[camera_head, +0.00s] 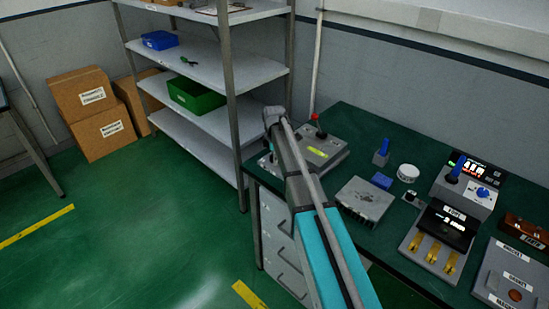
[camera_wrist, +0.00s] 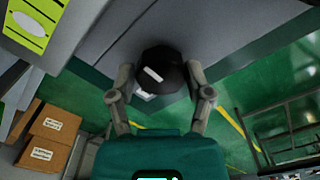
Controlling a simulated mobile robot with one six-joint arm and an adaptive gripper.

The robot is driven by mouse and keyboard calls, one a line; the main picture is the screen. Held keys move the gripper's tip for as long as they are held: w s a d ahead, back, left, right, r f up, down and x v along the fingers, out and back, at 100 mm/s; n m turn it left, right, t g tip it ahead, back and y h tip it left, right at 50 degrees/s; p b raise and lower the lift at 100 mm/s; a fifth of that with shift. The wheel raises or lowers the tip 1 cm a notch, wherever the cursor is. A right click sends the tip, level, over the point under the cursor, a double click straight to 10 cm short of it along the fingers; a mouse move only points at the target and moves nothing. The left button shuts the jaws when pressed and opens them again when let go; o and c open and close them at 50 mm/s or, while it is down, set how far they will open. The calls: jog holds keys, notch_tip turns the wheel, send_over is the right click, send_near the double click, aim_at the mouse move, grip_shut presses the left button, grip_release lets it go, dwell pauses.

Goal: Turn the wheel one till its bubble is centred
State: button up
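The wheel (camera_wrist: 165,72) is a round black knob with a white mark, in the upper middle of the wrist view. My gripper (camera_wrist: 160,73) is open, one finger on each side of the wheel. A gap shows at the left finger; the right finger is very close, and contact cannot be told. A lime-green level (camera_wrist: 30,22) with dark lines and a pale oval bubble shows at the upper left, cut by the frame edge. In the head view the level (camera_head: 318,152) sits on a grey box; my arm hides the wheel there.
The grey box (camera_head: 330,163) carries a red-topped lever (camera_head: 318,127) and stands on the dark green bench (camera_head: 345,118). A grey block (camera_head: 365,200), a blue-handled lever (camera_head: 381,153) and other devices stand to the right. A metal shelf (camera_head: 225,70) stands behind, left.

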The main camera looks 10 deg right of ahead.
jog(key=shift+d, duration=0.1)
jog(key=c, duration=0.5)
jog(key=shift+c, duration=0.2)
jog(key=shift+m, duration=0.4)
jog(key=m, duration=0.5)
jog(key=shift+w, duration=0.15)
jog(key=m, duration=0.5)
jog(key=shift+m, duration=0.3)
jog(key=m, duration=0.7)
jog(key=shift+w, duration=0.1)
jog(key=m, duration=0.6)
jog(key=shift+d, duration=0.1)
jog(key=shift+m, duration=0.3)
